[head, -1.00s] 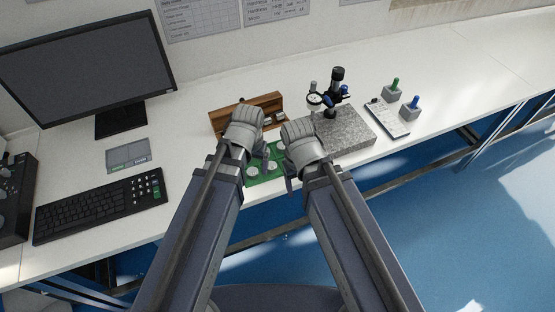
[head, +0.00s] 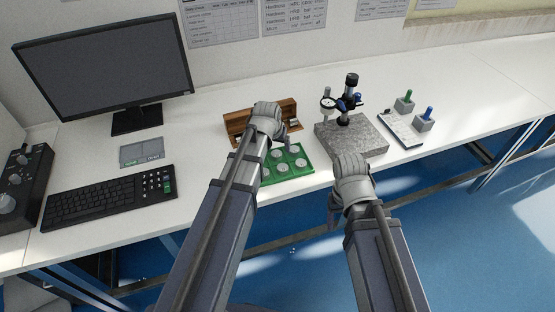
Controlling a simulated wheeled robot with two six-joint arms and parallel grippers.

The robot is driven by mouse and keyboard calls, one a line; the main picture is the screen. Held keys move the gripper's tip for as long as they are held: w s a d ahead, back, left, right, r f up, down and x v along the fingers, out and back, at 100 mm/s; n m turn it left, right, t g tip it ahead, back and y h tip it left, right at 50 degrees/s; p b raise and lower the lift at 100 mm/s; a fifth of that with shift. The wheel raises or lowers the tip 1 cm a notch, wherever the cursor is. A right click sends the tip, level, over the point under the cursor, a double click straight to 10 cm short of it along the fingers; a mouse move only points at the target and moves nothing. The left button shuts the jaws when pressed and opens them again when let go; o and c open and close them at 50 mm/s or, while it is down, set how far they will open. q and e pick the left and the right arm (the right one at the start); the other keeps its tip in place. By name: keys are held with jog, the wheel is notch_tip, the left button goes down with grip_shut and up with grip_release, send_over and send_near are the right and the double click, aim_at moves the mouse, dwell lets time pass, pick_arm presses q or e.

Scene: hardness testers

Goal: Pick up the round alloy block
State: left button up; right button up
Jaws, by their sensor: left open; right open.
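Several round silvery blocks lie on a green tray (head: 308,176) near the front edge of the bench. One round block (head: 281,167) sits near the tray's middle; I cannot tell which is the alloy one. My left gripper (head: 277,137) is open, above the back left part of the tray, and its arm hides the tray's left side. My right gripper (head: 334,206) is open and empty, in front of the bench edge, right of the tray and apart from it.
A wooden rack (head: 235,124) stands behind the tray. A grey stone plate (head: 352,138) with a dial gauge stand (head: 349,100) is to the right. A keyboard (head: 112,197) and monitor (head: 105,70) are on the left. The far right of the bench is clear.

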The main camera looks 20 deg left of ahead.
aim_at(276, 154)
pick_arm(q)
jog(key=shift+s+a+b+x, duration=0.1)
jog(key=shift+s+b+x, duration=0.05)
jog(key=shift+b+x, duration=0.65)
jog(key=shift+s+a+b+x, duration=0.1)
jog(key=shift+s+b+x, duration=0.05)
jog(key=shift+b+x, duration=0.55)
jog(key=shift+s+a+b+x, duration=0.1)
jog(key=shift+b+x, duration=0.6)
jog(key=shift+x, duration=0.15)
jog(key=shift+w+f+b, duration=0.2)
jog(key=shift+f+b, duration=0.15)
jog(key=shift+f, duration=0.2)
jog(key=shift+r, duration=0.1)
grip_shut()
